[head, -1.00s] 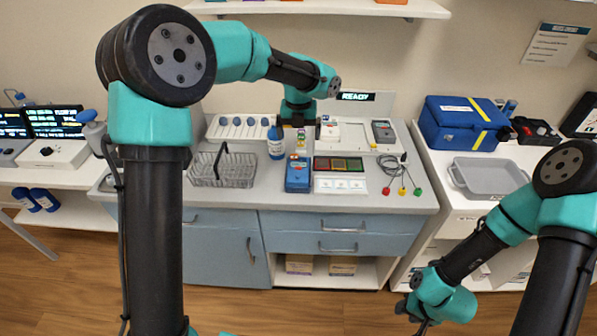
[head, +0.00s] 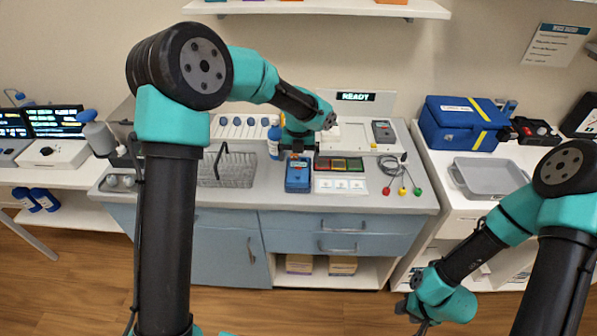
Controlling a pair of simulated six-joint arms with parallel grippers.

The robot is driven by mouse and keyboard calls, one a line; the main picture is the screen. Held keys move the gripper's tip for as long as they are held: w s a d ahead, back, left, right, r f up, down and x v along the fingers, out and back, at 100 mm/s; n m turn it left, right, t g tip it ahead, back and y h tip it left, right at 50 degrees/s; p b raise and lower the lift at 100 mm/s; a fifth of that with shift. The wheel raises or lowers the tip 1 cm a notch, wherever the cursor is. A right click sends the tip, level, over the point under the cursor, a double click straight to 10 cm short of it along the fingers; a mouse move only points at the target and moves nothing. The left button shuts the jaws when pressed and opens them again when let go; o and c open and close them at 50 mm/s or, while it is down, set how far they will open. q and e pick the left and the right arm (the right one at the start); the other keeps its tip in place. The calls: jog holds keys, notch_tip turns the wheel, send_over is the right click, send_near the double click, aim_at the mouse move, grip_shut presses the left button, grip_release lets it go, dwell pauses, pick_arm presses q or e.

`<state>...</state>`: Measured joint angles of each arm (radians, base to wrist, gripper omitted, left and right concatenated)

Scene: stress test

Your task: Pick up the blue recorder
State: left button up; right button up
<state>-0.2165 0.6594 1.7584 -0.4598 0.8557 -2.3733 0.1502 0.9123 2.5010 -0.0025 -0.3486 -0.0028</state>
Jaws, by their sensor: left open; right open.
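The blue recorder (head: 298,176) stands on the grey counter, left of a panel of coloured squares. My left arm reaches over the counter from the left. My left gripper (head: 297,151) is open, just behind and above the recorder's top edge in the picture; its fingertips are small and partly hidden, so I cannot tell whether they touch it. My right gripper (head: 418,317) is open and empty, low in front of the counter at the right.
A wire basket (head: 232,171) and a blue-labelled bottle (head: 275,141) stand left of the recorder. The coloured panel (head: 340,164) is close on its right, with cables and coloured plugs (head: 402,190) beyond. A grey tray (head: 488,178) and blue case (head: 462,123) are on the right bench.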

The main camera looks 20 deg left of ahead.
aim_at(298, 167)
pick_arm(q)
notch_tip(298, 167, down, 5)
jog(key=shift+a+r, duration=0.1)
jog(key=shift+c, duration=0.2)
dwell(0.4)
jog(key=c, duration=1)
jog(key=shift+o, duration=0.2)
jog(key=shift+r, duration=0.1)
jog(key=shift+r, duration=1.6)
jog(key=shift+s+r, duration=0.1)
jog(key=shift+s, duration=0.15)
jog(key=s+d, duration=0.2)
jog(key=s, duration=0.5)
jog(key=s+d+r, duration=0.1)
jog(key=s+d, duration=0.1)
jog(key=s, duration=0.6)
jog(key=shift+d+r, duration=0.2)
jog(key=shift+d, duration=0.05)
jog(key=shift+w, duration=0.2)
